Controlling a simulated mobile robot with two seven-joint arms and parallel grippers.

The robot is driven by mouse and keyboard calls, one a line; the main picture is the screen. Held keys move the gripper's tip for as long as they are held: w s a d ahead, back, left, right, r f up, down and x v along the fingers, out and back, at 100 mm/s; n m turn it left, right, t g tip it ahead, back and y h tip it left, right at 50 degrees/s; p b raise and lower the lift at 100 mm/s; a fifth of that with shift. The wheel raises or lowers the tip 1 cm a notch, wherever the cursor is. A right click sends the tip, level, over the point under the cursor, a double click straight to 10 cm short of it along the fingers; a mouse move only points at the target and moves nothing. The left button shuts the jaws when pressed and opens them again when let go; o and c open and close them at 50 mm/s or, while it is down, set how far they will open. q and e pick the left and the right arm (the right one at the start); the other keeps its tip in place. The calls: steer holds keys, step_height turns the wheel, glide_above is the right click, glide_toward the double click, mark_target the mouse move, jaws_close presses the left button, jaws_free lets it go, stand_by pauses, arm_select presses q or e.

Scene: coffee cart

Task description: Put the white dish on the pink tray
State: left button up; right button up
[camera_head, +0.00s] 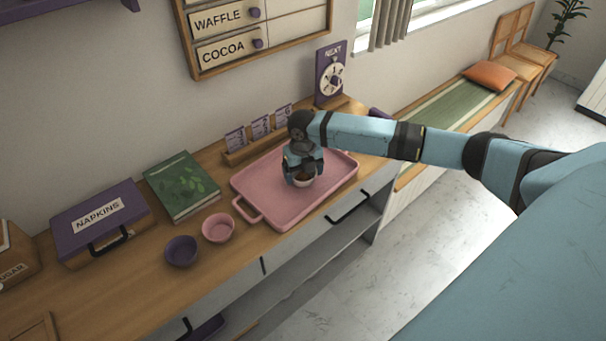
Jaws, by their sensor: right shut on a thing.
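The pink tray (277,207) lies on the wooden counter, with a handle at its near left end. My right gripper (304,179) points down over the middle of the tray. It is shut on the small white dish (305,184), which has something brown inside. The gripper hides part of the dish. I cannot tell whether the dish touches the tray's floor or is just above it. My left gripper is not in view.
A pink bowl (218,228) and a purple bowl (181,251) stand left of the tray. Behind are a green book (182,185), a purple napkin box (100,222) and a wooden card rack (262,145). A purple dial sign (331,75) stands at the back. The tray's surface around the dish is clear.

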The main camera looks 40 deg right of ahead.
mark_target(303, 178)
steer(key=shift+f, duration=0.65)
steer(key=shift+f, duration=0.1)
steer(key=o, duration=0.8)
steer(key=shift+o, duration=0.2)
step_height(303, 178, up, 12)
